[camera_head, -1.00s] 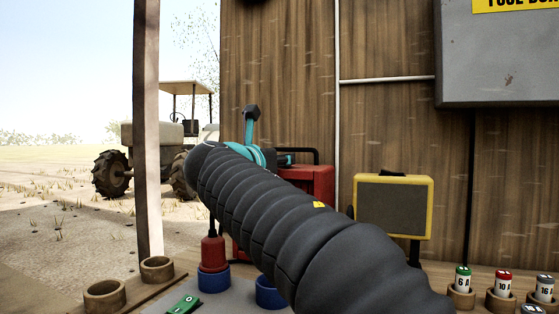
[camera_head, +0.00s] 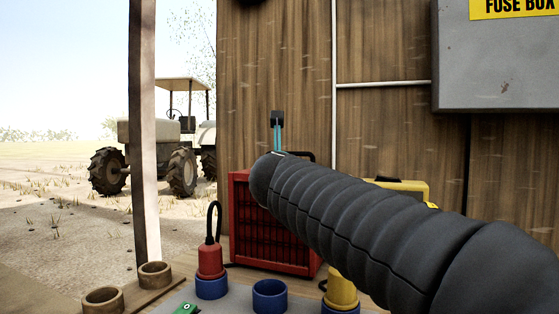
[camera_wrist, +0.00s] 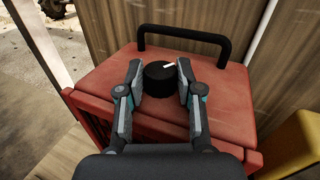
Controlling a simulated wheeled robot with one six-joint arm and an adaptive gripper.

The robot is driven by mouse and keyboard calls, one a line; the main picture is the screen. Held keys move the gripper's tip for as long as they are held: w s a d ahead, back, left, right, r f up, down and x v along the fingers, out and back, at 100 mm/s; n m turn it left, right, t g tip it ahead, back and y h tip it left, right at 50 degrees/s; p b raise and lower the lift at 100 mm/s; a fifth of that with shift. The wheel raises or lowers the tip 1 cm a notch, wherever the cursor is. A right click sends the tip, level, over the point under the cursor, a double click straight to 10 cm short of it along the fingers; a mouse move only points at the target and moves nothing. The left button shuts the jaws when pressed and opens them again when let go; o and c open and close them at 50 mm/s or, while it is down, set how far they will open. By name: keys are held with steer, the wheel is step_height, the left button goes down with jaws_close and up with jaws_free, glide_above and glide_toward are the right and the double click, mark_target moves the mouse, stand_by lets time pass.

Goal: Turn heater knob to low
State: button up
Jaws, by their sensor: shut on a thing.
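The red heater (camera_head: 275,237) stands on the wooden surface against the plank wall, its dark front grille visible in the head view. In the wrist view, its red top (camera_wrist: 105,80) carries a round black knob (camera_wrist: 160,83) with a white pointer mark. The mark points up and to the right in that picture. My gripper (camera_wrist: 160,84) is over the heater top, with one finger on each side of the knob, shut on it. In the head view my arm hides the knob and most of the gripper.
A black handle (camera_wrist: 183,38) arches behind the knob. A yellow box (camera_head: 408,187) stands right of the heater. In front are a red plug (camera_head: 210,260), blue sockets (camera_head: 270,295) and a yellow plug (camera_head: 341,290). A grey fuse box (camera_head: 500,60) hangs on the wall.

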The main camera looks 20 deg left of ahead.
steer(key=shift+r+n+g+y, duration=0.1)
steer(key=shift+n+g+y, duration=0.25)
steer(key=shift+y, duration=0.45)
steer(key=o, duration=1.2)
steer(key=shift+c, duration=0.2)
steer(key=v, duration=1.2)
